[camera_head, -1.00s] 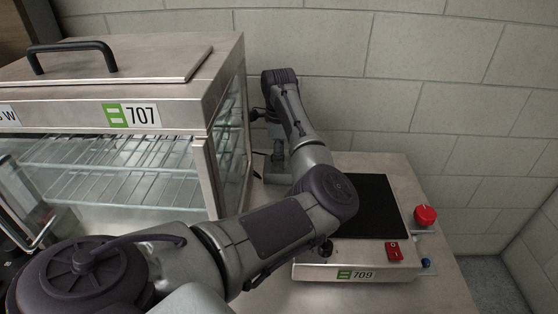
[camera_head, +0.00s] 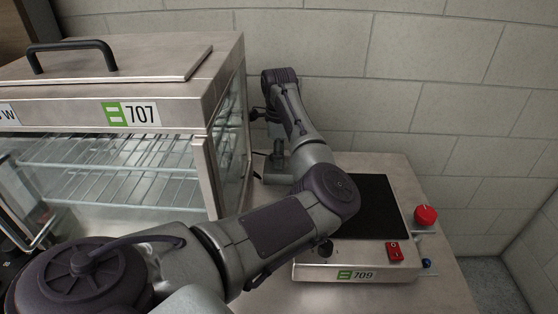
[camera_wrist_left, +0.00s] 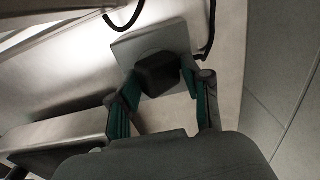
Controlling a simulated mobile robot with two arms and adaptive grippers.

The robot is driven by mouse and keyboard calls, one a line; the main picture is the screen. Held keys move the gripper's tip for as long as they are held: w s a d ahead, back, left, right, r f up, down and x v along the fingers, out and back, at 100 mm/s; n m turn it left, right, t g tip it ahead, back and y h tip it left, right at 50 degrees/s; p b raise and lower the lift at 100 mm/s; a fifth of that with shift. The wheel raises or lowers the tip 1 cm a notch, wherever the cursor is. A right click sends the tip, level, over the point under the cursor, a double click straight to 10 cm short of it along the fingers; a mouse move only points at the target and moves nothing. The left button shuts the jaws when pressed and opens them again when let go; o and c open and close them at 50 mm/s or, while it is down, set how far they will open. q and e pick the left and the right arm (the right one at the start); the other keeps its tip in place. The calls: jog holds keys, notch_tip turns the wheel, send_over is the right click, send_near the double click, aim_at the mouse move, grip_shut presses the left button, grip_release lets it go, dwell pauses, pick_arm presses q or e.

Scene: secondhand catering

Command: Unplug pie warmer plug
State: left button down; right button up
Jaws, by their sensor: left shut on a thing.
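A dark block-shaped plug (camera_wrist_left: 158,72) sits at a square grey plate (camera_wrist_left: 178,40) in the left wrist view. My left gripper (camera_wrist_left: 160,86) has its green-padded fingers on both sides of the plug and is shut on it. I cannot tell whether the plug is fully seated. In the head view my left arm reaches across to the back wall, and its gripper (camera_head: 257,113) is by the right rear of the steel and glass cabinet marked 707 (camera_head: 175,88). The plug is hidden there. My right gripper is not in view.
The pale block wall (camera_head: 450,105) is close behind. A dark cable (camera_wrist_left: 210,30) curls beside the plate.

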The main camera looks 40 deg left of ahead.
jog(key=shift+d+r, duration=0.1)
pick_arm(q)
jog(key=shift+r+p, duration=0.6)
jog(key=shift+r, duration=0.5)
jog(key=shift+r+p, duration=0.5)
jog(key=shift+r, duration=0.55)
jog(key=shift+r+p, duration=0.4)
jog(key=shift+r, duration=0.4)
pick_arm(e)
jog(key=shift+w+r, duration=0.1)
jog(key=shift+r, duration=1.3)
pick_arm(q)
jog(key=shift+w, duration=0.1)
jog(key=shift+w+d+b, duration=0.35)
jog(key=shift+w+d, duration=0.4)
jog(key=shift+w, duration=0.25)
jog(key=w+d, duration=0.5)
jog(key=w, duration=0.2)
jog(key=shift+w+d, duration=0.2)
jog(key=shift+w, duration=0.1)
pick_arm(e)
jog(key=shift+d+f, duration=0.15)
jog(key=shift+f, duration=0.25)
pick_arm(q)
jog(key=shift+f, duration=0.1)
